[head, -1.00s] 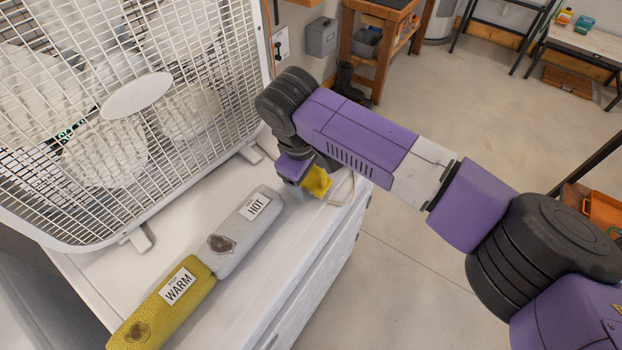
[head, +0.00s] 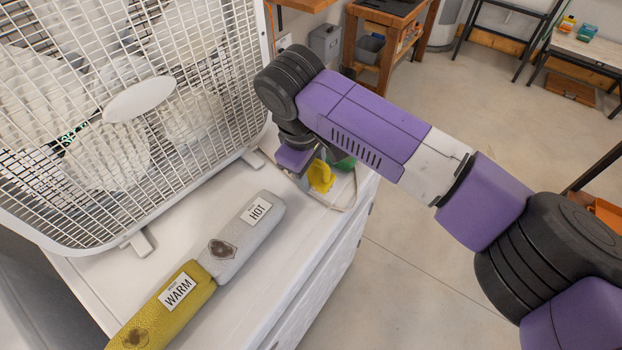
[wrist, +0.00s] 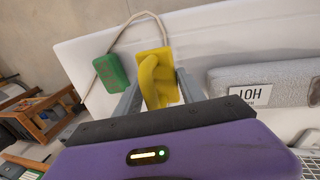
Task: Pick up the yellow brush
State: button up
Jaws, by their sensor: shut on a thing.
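The yellow brush (wrist: 152,62) sits between the two grey fingers of my gripper (wrist: 159,80) in the wrist view. Its curved handle and blocky end show there. In the head view the yellow brush (head: 321,176) shows below my wrist, at the far end of the white top. My gripper (head: 308,172) is shut on it, partly hidden by my arm in the head view. I cannot tell whether the brush is clear of the surface.
A green block (wrist: 113,71) lies beside the brush, near a pale cord (wrist: 110,45). A grey HOT cushion (head: 245,235) and a yellow WARM cushion (head: 165,310) lie along the white top (head: 290,265). A large box fan (head: 130,130) stands behind them.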

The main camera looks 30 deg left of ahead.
notch_tip(320, 180, up, 16)
jog(key=b, duration=0.1)
jog(key=shift+r+b, duration=0.15)
jog(key=shift+b, duration=0.25)
jog(key=o, duration=0.8)
jog(key=c, duration=0.5)
jog(key=shift+s, duration=0.1)
jog(key=shift+c, duration=0.2)
